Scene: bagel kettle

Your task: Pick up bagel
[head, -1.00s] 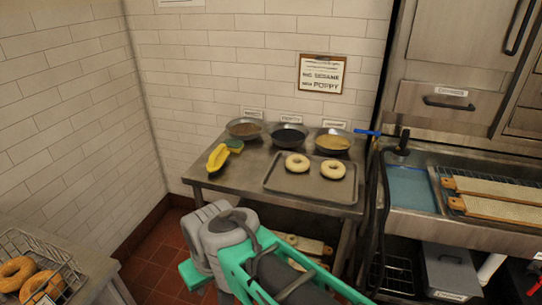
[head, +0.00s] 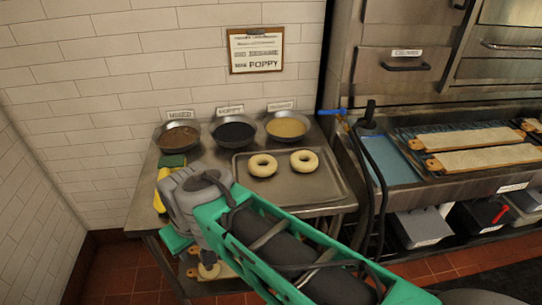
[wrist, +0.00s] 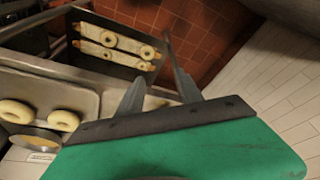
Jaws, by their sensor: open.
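Two pale bagels lie side by side on a metal tray (head: 240,190) on the steel table: the left bagel (head: 262,165) and the right bagel (head: 304,161). In the wrist view two bagels (wrist: 63,120) show at the left edge, on the tray. More pale bagels (wrist: 108,38) lie on boards on the shelf below; one shelf bagel (head: 208,271) also shows in the head view. My gripper (wrist: 155,55) is open, with nothing between its fingers, to one side of the tray bagels. In the head view my arm hides its fingers and the table's front left part.
Bowls of toppings, including the dark one (head: 233,132), stand behind the tray. A green sponge (head: 173,161) and a yellow object (head: 160,188), partly hidden, lie at the table's left. A sink (head: 400,160) with bagel boards (head: 480,157) adjoins on the right.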

